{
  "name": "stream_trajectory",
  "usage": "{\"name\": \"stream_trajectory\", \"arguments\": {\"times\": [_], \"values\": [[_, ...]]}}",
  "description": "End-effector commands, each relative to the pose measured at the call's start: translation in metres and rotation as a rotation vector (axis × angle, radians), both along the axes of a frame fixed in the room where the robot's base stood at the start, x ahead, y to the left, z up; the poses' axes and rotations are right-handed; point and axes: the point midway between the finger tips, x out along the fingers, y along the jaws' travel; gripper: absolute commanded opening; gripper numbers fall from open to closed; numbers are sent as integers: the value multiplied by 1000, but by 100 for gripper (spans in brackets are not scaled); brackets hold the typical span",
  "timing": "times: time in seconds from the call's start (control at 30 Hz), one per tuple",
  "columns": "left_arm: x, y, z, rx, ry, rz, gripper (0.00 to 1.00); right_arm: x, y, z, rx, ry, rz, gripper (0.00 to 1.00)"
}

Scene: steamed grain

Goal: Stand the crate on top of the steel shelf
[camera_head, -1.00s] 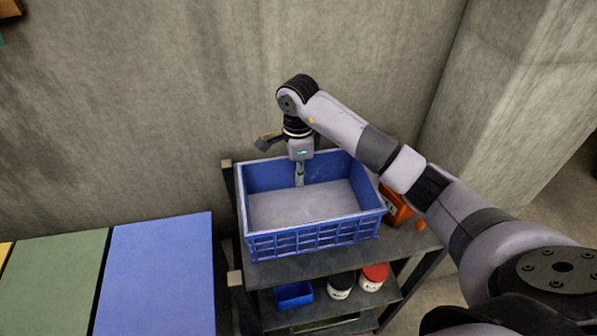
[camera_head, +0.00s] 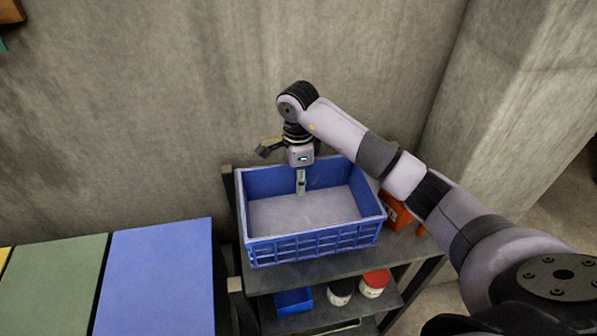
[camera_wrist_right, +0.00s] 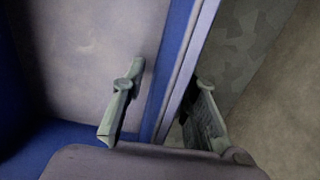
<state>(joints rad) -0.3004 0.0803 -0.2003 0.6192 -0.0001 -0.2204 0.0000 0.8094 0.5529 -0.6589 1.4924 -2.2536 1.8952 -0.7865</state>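The blue crate (camera_head: 313,246) stands upright and empty on the top board of the dark steel shelf (camera_head: 355,264), close to the wall. My right gripper (camera_head: 301,188) reaches down at the crate's far wall. In the right wrist view its two fingers (camera_wrist_right: 166,108) straddle the crate's wall (camera_wrist_right: 181,75), one inside and one outside. A gap shows between the inner finger and the wall, so the gripper looks open. The outer finger is partly hidden by the rim. My left gripper is not in view.
An orange item (camera_head: 396,211) sits on the shelf top right of the crate, partly hidden by my arm. A small blue bin (camera_head: 293,302) and two jars, one red-lidded (camera_head: 375,283), are on the lower board. A blue panel (camera_head: 155,275) lies left.

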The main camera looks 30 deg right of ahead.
Motion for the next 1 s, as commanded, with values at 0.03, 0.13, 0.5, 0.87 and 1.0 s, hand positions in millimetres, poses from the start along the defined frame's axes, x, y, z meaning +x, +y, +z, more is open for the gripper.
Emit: {"name": "stream_trajectory", "arguments": {"times": [0.03,0.13,0.5,0.87,1.0], "values": [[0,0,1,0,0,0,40,1,0,4,0,-2,1,27],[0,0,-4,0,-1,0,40,2,-1,17,-1,-6,0,27],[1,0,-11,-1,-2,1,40,3,-2,96,-2,-6,0,27],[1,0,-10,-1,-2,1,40,3,-1,122,0,0,-1,27],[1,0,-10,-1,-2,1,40,3,-1,122,0,0,-1,27]]}}
